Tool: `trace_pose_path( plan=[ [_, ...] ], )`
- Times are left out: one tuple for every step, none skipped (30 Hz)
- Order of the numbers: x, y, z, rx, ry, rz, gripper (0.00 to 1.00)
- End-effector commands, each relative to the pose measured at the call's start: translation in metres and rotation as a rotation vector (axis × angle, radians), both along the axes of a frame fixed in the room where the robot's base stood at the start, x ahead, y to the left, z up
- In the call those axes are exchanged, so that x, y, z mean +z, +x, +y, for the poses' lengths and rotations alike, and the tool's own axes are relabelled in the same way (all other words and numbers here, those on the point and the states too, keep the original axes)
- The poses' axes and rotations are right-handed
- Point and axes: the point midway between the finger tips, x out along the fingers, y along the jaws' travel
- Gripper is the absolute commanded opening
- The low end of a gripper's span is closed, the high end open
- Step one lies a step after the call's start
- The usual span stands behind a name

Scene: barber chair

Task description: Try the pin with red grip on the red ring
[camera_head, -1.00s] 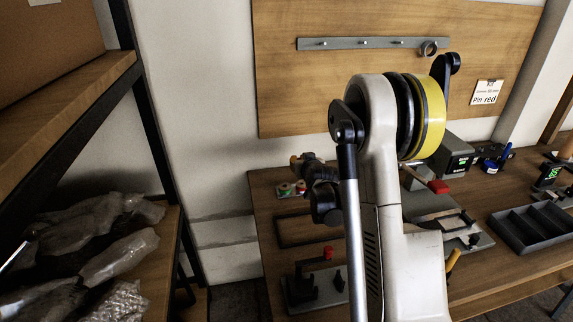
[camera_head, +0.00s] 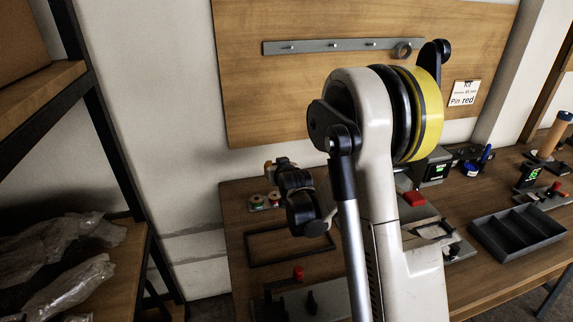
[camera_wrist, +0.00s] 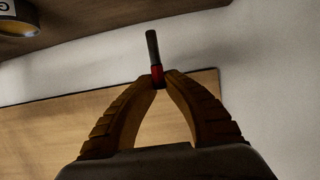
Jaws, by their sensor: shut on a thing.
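In the wrist view my gripper (camera_wrist: 158,80) is shut on the pin with red grip. The pin (camera_wrist: 153,50) has a dark shaft pointing up and a red grip between the fingertips. In the head view my gripper (camera_head: 268,166) is small, above the left back of the bench; the pin cannot be made out there. Two small round pieces with red and green colouring (camera_head: 265,201) sit on the bench below the gripper. I cannot tell whether one is the red ring. A round rimmed object (camera_wrist: 18,22) shows at the wrist view's top left, apart from the pin.
A wooden board with a grey rail (camera_head: 340,46) and a sign reading "Pin red" (camera_head: 463,93) is behind the bench. A divided dark tray (camera_head: 515,232) lies at the right. A flat dark frame (camera_head: 290,243) and a red knob (camera_head: 298,272) are at the left. A shelf with bags stands far left.

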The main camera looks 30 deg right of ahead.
Motion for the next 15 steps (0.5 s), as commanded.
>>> trace_pose_path(
  plan=[
    [0.001,0.000,0.000,0.000,0.000,0.000,0.00],
    [0.001,0.000,0.000,0.000,0.000,0.000,0.00],
    [0.001,0.000,-0.001,-0.001,0.000,0.000,0.00],
    [0.001,0.000,-0.001,-0.001,0.000,0.000,0.00],
    [0.001,0.000,-0.001,-0.001,0.000,0.000,0.00],
    [0.000,0.000,-0.001,0.000,0.000,0.000,0.00],
    [0.000,0.000,-0.001,0.000,0.000,0.000,0.00],
    [0.000,0.000,-0.001,0.000,0.000,0.000,0.00],
    [0.000,0.000,-0.001,0.001,-0.001,0.000,0.00],
    [0.000,0.000,-0.001,0.002,0.000,0.000,0.00],
    [-0.002,0.000,-0.001,0.003,0.000,0.000,0.00],
    [-0.004,0.000,-0.001,0.003,0.000,0.000,0.00],
    [-0.005,0.000,-0.001,0.003,0.000,0.000,0.00],
    [-0.007,0.000,-0.001,0.003,0.000,0.000,0.00],
    [-0.010,0.000,-0.001,0.003,0.000,0.000,0.00]
  ],
)
